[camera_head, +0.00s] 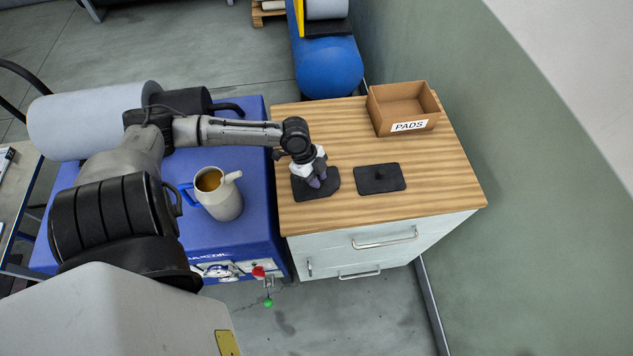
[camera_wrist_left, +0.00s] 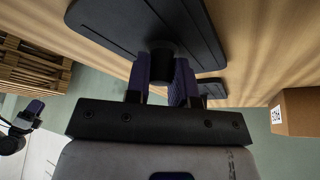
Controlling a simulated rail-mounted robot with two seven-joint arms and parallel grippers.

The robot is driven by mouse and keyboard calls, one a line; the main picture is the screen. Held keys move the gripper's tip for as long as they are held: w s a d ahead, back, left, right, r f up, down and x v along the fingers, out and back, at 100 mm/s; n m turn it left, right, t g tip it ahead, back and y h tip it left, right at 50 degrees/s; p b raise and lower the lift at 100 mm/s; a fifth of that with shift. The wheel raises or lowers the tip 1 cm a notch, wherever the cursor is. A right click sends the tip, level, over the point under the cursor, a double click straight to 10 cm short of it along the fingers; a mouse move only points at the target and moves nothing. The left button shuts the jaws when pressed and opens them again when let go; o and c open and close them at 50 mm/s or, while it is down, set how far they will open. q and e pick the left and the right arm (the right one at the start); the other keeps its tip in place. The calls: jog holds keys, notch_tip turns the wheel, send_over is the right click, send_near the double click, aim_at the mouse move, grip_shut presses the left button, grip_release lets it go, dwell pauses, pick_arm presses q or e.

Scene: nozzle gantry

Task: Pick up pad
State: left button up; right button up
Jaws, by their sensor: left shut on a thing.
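My left gripper (camera_head: 317,178) points down on a black pad (camera_head: 304,190) at the left edge of the wooden top. Its purple fingers are shut on the round knob (camera_wrist_left: 162,62) of this pad, one on each side. The pad's underside is hidden, and I cannot tell whether it touches the wood. A second black pad (camera_head: 392,182) with a small knob lies flat to the right, apart from the first. In the left wrist view, what looks like my right gripper (camera_wrist_left: 33,110) shows small at the far left; its jaws are unclear.
A cardboard box (camera_head: 404,108) labelled PADS stands open at the back right of the wooden cabinet top (camera_head: 440,170). A grey jug (camera_head: 222,200) stands on the blue unit (camera_head: 252,235) to the left. The wood right of the second pad is clear.

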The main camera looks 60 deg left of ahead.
pick_arm(q)
grip_shut()
jog(key=shift+r, duration=0.1)
jog(key=shift+r, duration=0.6)
notch_tip(320, 180, up, 3)
jog(key=shift+f, duration=0.1)
jog(key=s+d+r+p, duration=0.1)
jog(key=s+d+r, duration=0.5)
jog(key=d, duration=0.3)
jog(key=shift+s+d+r, duration=0.3)
jog(key=shift+d+r, duration=0.05)
jog(key=shift+r, duration=0.05)
jog(key=shift+r+p, duration=0.1)
jog(key=shift+p, duration=0.25)
